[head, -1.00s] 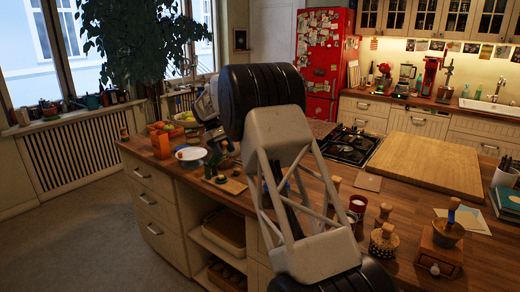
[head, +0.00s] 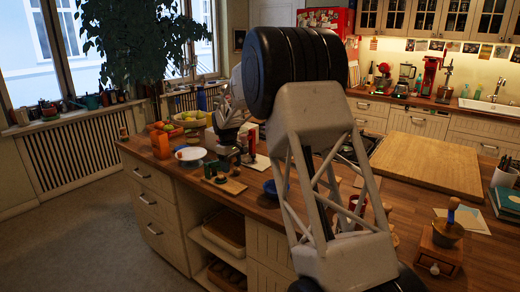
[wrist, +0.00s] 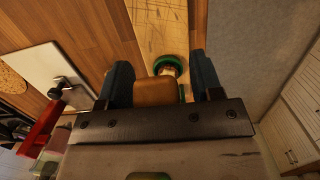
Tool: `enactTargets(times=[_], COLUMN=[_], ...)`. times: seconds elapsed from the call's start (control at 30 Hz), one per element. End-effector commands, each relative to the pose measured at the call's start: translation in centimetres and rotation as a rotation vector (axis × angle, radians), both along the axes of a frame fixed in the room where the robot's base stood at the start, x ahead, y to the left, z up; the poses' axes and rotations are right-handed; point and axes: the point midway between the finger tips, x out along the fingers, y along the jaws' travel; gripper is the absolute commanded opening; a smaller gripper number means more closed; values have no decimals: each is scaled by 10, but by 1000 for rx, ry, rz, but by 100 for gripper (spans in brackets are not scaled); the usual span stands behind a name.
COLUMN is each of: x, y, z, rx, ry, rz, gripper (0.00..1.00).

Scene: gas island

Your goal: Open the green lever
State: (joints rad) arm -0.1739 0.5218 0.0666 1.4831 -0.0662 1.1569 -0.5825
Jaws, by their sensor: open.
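My gripper (wrist: 162,76) is open in the wrist view, its two dark blue fingers apart. A tan, rounded block (wrist: 155,91) shows between the fingers; I cannot tell if they touch it. Just beyond it is a round green part (wrist: 166,62) above a wooden board (wrist: 150,22). More green shows beside the block and at the bottom edge, mostly hidden by the gripper body. I cannot tell which green piece is the lever. In the head view, my gripper's end is small and unclear near the small green items (head: 221,179) on the board.
A red device (wrist: 42,128) with a black knob stands left of my gripper in the wrist view, near a white board (wrist: 42,66). The counter edge drops to open floor.

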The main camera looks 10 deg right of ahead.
Motion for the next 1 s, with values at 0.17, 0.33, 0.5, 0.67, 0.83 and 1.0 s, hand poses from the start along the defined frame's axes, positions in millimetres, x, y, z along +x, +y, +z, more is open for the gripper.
enactTargets(times=[0.17,0.33,0.5,0.67,0.83,1.0], x=[-2,-3,-3,-2,-2,-2], y=[-2,-3,-3,-3,-3,-3], z=[-8,-14,-1,15,35,57], rx=[40,73,76,75,75,75], ry=[-40,-72,-76,-76,-76,-76], rz=[0,-1,0,0,0,0], gripper=[60,60,60,60,60,60])
